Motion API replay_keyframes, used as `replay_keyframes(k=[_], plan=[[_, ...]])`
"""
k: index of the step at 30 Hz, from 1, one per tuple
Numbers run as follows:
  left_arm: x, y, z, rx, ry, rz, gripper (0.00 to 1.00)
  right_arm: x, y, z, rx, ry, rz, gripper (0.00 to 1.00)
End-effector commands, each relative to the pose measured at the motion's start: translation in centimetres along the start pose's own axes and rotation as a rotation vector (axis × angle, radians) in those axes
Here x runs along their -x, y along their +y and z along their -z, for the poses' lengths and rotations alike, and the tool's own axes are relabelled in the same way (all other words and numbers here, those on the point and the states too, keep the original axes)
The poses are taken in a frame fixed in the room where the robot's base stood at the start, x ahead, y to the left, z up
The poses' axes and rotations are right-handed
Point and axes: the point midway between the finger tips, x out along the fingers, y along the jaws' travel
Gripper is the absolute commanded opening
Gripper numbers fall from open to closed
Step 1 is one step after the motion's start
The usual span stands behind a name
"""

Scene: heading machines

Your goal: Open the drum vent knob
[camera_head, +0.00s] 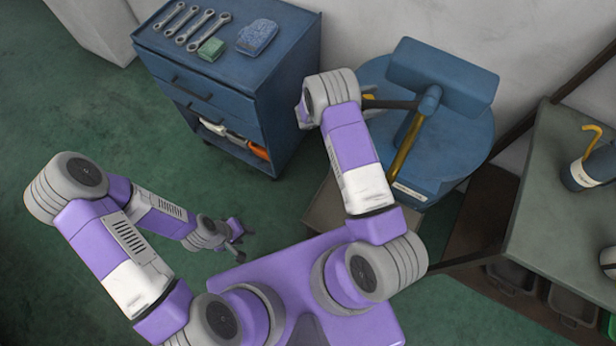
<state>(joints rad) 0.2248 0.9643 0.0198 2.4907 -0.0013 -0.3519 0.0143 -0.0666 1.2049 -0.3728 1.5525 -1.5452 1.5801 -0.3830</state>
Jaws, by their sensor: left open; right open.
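I cannot make out a vent knob for certain. My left gripper (238,233) is open and empty, low over the green floor, well left of the machine.
A grey-green table (560,225) is at the right. Green floor is clear at the left.

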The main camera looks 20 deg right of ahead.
Motion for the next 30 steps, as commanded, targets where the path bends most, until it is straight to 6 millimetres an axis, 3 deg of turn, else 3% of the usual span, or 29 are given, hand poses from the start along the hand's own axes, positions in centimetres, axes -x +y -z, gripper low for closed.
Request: replay_keyframes(k=[12,18,24,30], plan=[[-0.4,-0.1,0.0,0.000,0.000,0.000,0.43,8.1,0.2,0.1,0.001,0.006,0.012,0.77],[0.0,0.0,0.0,0.000,0.000,0.000,0.43,10.9,2.3,1.5,-0.013,0.182,-0.045,0.77],[0.5,0.2,0.0,0.000,0.000,0.000,0.43,12.8,1.4,4.8,0.002,0.413,-0.035,0.77],[0.8,0.3,0.0,0.000,0.000,0.000,0.43,13.8,-1.1,7.9,0.020,0.588,0.022,0.77]])
